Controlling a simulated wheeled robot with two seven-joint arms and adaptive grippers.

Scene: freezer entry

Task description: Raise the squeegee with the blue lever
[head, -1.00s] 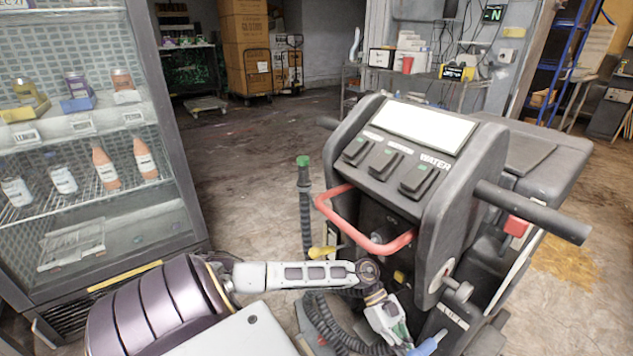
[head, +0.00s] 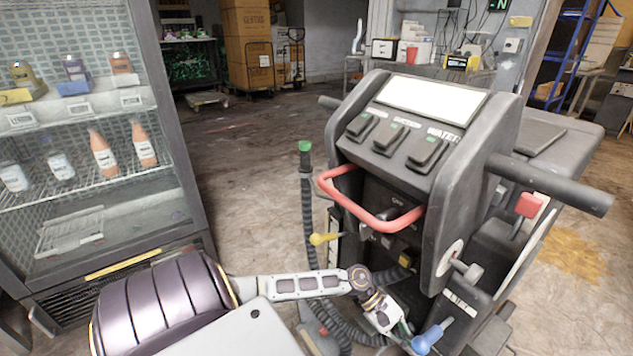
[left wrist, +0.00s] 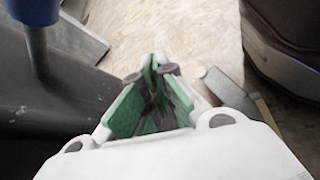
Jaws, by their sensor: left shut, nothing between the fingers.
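The floor-cleaning machine (head: 425,150) stands in front of me on the right. The blue lever (head: 428,338) is low on its rear side, its rounded blue end towards me. My left gripper (head: 405,333) is beside the lever, to its left in the head view, with its fingertips partly hidden. In the left wrist view the green-padded fingers (left wrist: 153,72) meet at the tips and hold nothing. The blue handle (left wrist: 33,12) shows at the upper left there, apart from the fingers. I cannot make out the squeegee. My right gripper is out of view.
A red looped handle (head: 375,210), a yellow knob (head: 322,239) and a green-capped hose (head: 306,165) are on the machine's near side. A glass-door freezer (head: 90,150) with bottles stands at left. Open floor (head: 260,150) lies between them.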

